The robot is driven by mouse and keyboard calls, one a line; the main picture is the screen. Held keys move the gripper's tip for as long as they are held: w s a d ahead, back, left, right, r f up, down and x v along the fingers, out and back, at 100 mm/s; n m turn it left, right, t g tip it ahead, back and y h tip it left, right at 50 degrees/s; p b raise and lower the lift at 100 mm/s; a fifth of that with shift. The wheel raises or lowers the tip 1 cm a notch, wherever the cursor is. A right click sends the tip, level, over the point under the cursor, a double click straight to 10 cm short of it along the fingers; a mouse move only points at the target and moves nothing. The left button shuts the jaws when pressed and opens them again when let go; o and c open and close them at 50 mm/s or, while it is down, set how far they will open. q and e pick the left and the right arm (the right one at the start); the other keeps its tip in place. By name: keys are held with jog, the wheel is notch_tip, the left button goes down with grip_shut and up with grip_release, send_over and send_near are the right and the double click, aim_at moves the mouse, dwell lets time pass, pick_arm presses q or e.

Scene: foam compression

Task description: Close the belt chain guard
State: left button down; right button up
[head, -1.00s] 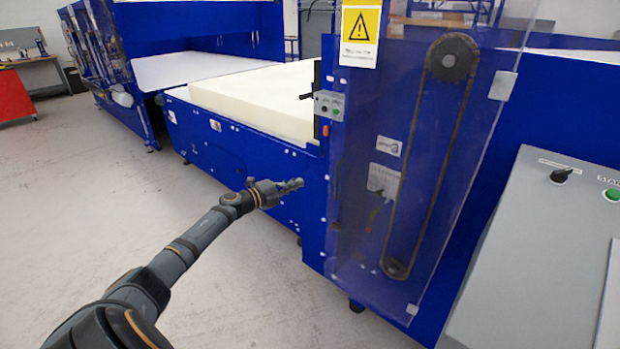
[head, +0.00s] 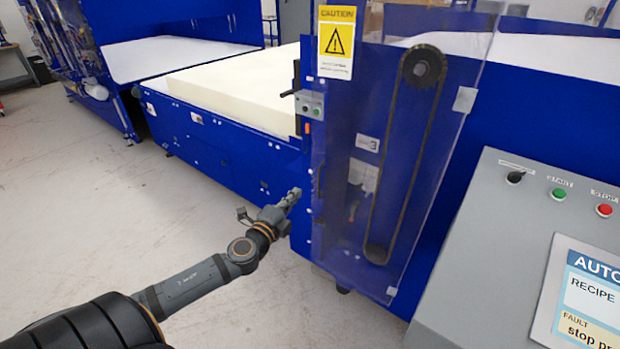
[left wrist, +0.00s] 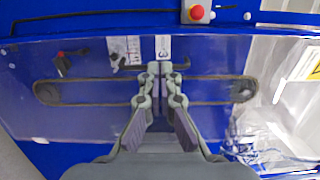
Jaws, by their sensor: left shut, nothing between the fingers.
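The belt chain guard (head: 345,225) is a clear panel with a yellow caution sign (head: 336,42) at its upper left. It stands in front of the chain (head: 372,190) and two sprockets on the blue machine; I cannot tell how far it stands from the machine. The guard (left wrist: 215,125) also spans the left wrist view, with the chain seen through it. My left gripper (head: 292,194) is shut and empty, just left of the guard's left edge. In the left wrist view its fingertips (left wrist: 160,68) overlap the guard; contact is unclear. My right gripper is out of view.
A grey control console (head: 490,240) with a screen and buttons stands at right. A cream foam block (head: 235,92) lies on the blue machine's bed behind. A red button (left wrist: 196,13) shows at the top of the left wrist view.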

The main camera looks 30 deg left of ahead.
aim_at(315, 172)
pick_arm(q)
jog(key=w+p, duration=0.1)
jog(key=w, duration=0.2)
jog(key=w+p, duration=0.2)
jog(key=w, duration=0.1)
jog(key=w+p, duration=0.1)
jog(key=w, duration=0.2)
jog(key=shift+w+a+r, duration=0.1)
jog(key=shift+a+r, duration=0.05)
jog(key=shift+a, duration=0.15)
jog(key=shift+w, duration=0.35)
jog(key=shift+a, duration=0.1)
